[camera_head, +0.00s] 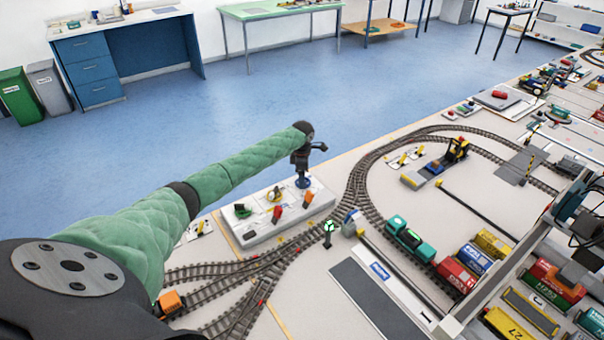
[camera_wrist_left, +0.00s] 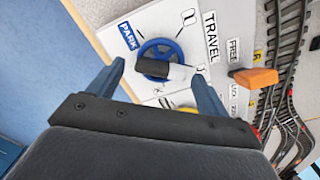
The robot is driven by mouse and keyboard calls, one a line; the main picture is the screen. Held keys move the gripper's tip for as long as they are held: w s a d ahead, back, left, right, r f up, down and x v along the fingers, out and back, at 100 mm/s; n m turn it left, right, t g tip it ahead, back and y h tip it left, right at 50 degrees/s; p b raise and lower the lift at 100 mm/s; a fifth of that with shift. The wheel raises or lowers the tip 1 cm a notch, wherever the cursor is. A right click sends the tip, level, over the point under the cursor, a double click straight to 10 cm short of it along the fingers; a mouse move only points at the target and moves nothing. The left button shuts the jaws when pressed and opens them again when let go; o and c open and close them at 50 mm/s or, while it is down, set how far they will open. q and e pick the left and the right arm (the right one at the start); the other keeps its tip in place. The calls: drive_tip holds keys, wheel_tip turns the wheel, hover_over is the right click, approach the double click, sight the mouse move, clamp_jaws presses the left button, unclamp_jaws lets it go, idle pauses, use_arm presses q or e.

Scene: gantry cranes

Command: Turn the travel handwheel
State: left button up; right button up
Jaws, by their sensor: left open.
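The blue travel handwheel (camera_wrist_left: 178,50) lies on the white control panel (camera_wrist_left: 208,14) beside the PARK and TRAVEL labels in the left wrist view. A dark block and a white piece cover part of its middle. In the head view the handwheel (camera_head: 303,184) shows at the panel's far end, under my left gripper (camera_head: 302,172). In the left wrist view my left gripper (camera_wrist_left: 157,70) is open, its two blue fingers on either side of the wheel. I cannot tell whether they touch it. My right gripper is not in view.
An orange lever (camera_wrist_left: 256,77) stands close to the right finger in the wrist view. A red lever (camera_head: 277,213), a yellow control (camera_head: 274,194) and a green one (camera_head: 242,211) share the panel. Model tracks (camera_head: 357,190) run beside it, and a gantry crane stands at right.

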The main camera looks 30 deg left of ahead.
use_arm(q)
drive_tip(key=shift+w+d+f, duration=0.1)
drive_tip(key=shift+d+f, duration=0.05)
drive_tip(key=c, duration=0.9)
drive_tip(key=shift+c, duration=0.4)
